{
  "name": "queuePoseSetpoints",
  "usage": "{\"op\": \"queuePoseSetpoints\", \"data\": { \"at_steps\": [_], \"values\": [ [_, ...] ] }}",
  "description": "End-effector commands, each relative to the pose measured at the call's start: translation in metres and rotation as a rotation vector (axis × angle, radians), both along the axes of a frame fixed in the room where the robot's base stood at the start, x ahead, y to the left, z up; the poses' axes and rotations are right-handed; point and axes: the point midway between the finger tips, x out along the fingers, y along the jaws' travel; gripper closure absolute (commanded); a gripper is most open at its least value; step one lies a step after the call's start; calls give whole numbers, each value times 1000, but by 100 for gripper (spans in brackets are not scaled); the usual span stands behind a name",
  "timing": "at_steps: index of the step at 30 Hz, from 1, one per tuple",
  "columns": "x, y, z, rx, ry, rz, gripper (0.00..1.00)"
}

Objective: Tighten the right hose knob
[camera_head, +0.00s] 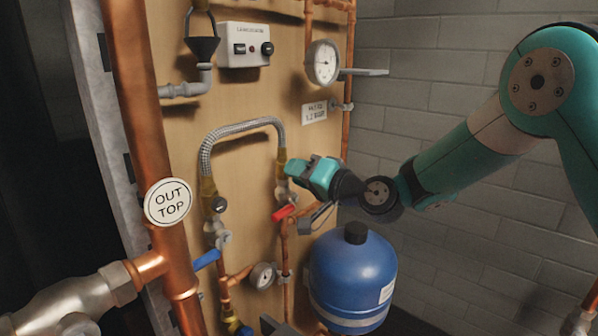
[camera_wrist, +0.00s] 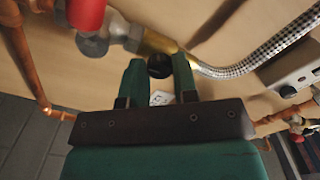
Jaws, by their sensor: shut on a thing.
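The braided hose (camera_head: 243,128) arches over the wooden board, and its right end comes down to a brass fitting (camera_head: 281,162). My gripper (camera_head: 291,169) reaches in from the right at that fitting. In the wrist view, the black right hose knob (camera_wrist: 160,66) sits between my two fingertips (camera_wrist: 158,68), beside the brass fitting and the braided hose (camera_wrist: 262,60). My gripper is shut on this knob. In the head view my gripper hides the knob. The left hose knob (camera_head: 218,204) is black and free below the hose's left end.
A red valve handle (camera_head: 284,212) lies just below my gripper; it also shows in the wrist view (camera_wrist: 86,14). A blue handle (camera_head: 206,260) is lower left. A blue tank (camera_head: 352,275) stands below my arm. A gauge (camera_head: 322,62) and control box (camera_head: 244,45) are above.

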Motion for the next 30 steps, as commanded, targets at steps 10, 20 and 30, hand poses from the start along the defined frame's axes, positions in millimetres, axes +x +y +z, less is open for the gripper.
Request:
{"op": "queuePoseSetpoints", "data": {
  "at_steps": [10,20,30],
  "values": [
    [1,-1,2,201,259,-2,97],
    [1,-1,2,393,506,-2,97],
    [1,-1,3,593,761,-3,97]
  ]
}}
